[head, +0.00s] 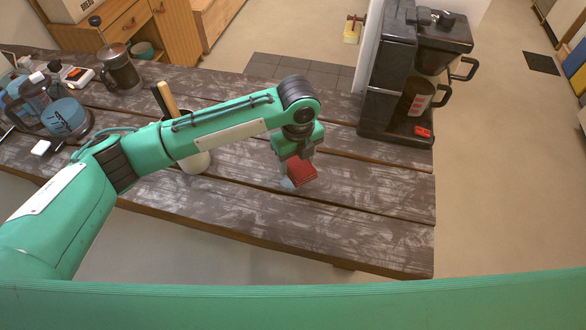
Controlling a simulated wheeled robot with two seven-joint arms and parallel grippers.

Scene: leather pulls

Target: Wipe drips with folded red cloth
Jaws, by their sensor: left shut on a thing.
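The folded red cloth (302,172) is a small red block shape in my left gripper (297,160), over the front right part of the wooden table. The gripper points down and is shut on the cloth. The cloth is at or just above the planks; I cannot tell whether it touches. A small pale, bluish patch (287,183) shows on the planks just left of the cloth, perhaps a drip. My right gripper is not in view.
A black coffee machine (385,75) with a pot (415,97) stands at the table's right end. A glass press (121,70) and a blue round item (66,117) are at left. The planks right of the cloth are clear.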

